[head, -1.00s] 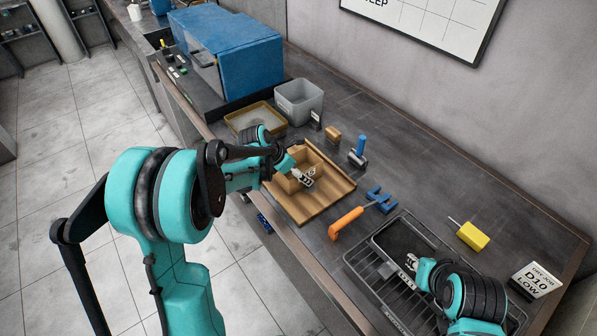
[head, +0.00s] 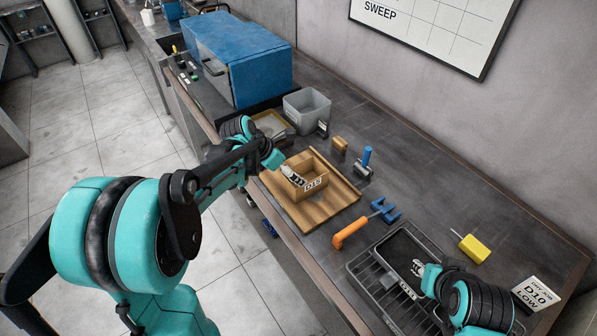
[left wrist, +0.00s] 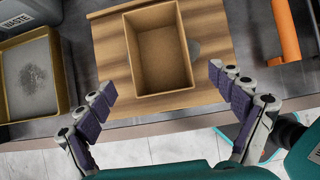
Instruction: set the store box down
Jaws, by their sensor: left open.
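The store box, a small open-topped brown box (head: 313,193) with a D15 label, sits upright on a wooden board (head: 335,205) on the bench. In the left wrist view the box (left wrist: 158,50) looks empty and lies beyond my fingertips, on the board (left wrist: 112,50). My left gripper (head: 292,178) is open; in the left wrist view its two fingers (left wrist: 166,86) are spread wide with nothing between them, apart from the box. My right gripper (head: 418,268) is over a dark pan (head: 398,250) on a rack at the right; its finger state is unclear.
An orange-handled tool (head: 350,233) lies right of the board, with a blue-handled item (head: 367,158) and a tan block (head: 340,144) behind. A grey bin (head: 307,108) and a shallow tray (left wrist: 62,70) stand left. A yellow block (head: 475,248) and D10 sign (head: 535,294) are at right.

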